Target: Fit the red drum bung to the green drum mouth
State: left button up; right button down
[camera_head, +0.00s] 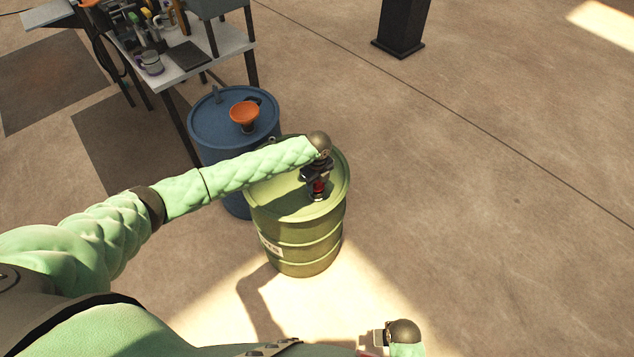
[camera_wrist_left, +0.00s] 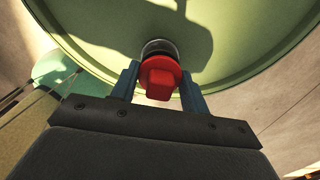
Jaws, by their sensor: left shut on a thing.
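The green drum (camera_head: 297,238) stands upright on the floor in front of me. My left gripper (camera_head: 318,186) is over its lid, pointing down. It is shut on the red drum bung (camera_wrist_left: 160,79), which sits between the two fingers in the left wrist view. The bung also shows as a small red patch in the head view (camera_head: 319,187). The drum mouth (camera_wrist_left: 159,46), a metallic ring on the lid, lies right at the bung, partly hidden by it. I cannot tell whether the bung is seated in it. My right gripper (camera_head: 376,338) is at the bottom edge, its fingers unclear.
A blue drum (camera_head: 208,128) with an orange funnel (camera_head: 244,112) on top stands behind and left of the green drum. A cluttered table (camera_head: 226,45) is at the upper left. A dark post (camera_head: 401,25) stands at the back. The floor on the right is clear.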

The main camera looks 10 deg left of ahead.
pick_arm(q)
jog(key=shift+f, duration=0.2)
jog(key=o, duration=1.1)
jog(key=shift+r, duration=0.1)
jog(key=shift+r+b, duration=0.3)
jog(key=shift+r, duration=0.1)
notch_tip(320, 180, up, 7)
jog(key=shift+f+b, duration=0.1)
jog(key=shift+b, duration=0.85)
